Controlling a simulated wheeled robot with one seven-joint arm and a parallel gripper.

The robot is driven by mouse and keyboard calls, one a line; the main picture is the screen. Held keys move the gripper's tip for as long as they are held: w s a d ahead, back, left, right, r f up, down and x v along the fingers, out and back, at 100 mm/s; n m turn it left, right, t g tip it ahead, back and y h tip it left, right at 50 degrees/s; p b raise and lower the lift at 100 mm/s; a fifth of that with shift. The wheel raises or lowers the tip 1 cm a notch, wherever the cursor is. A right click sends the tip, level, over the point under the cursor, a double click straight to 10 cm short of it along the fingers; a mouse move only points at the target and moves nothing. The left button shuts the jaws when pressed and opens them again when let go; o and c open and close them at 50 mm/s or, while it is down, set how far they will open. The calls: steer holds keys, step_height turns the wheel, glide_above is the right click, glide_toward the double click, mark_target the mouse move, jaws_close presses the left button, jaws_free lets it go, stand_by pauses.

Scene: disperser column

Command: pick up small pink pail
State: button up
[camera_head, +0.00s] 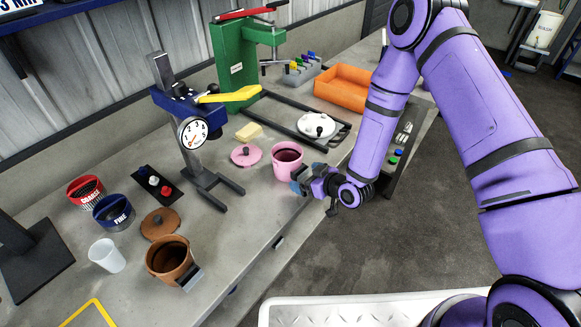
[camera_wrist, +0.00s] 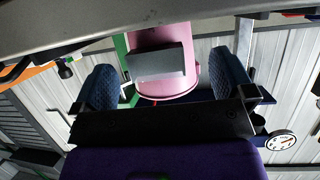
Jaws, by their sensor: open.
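The small pink pail (camera_head: 288,158) stands upright and open-topped on the grey bench, near its front edge. My gripper (camera_head: 304,180) is just to its lower right in the head view, level with the pail's side. In the wrist view, the pink pail (camera_wrist: 160,36) appears upside down, with a grey block-like handle (camera_wrist: 156,65) facing me. My gripper (camera_wrist: 164,80) is open there, with one dark-blue finger on each side of the handle. I cannot tell whether either finger touches it. The pail's lower near side is partly hidden by my gripper in the head view.
A pink lid (camera_head: 246,155) lies left of the pail. A gauge stand (camera_head: 194,135) and a green press (camera_head: 237,58) stand behind. A brown pail (camera_head: 168,257) is at the front left; an orange bin (camera_head: 343,88) is farther back. The floor right of the bench is clear.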

mark_target(287, 156)
steer(key=x, duration=0.4)
steer(key=shift+w+a+f, duration=0.1)
steer(key=shift+w+f, duration=0.05)
steer(key=shift+w, duration=0.3)
steer(key=shift+c, duration=0.5)
steer(key=c, duration=1.1)
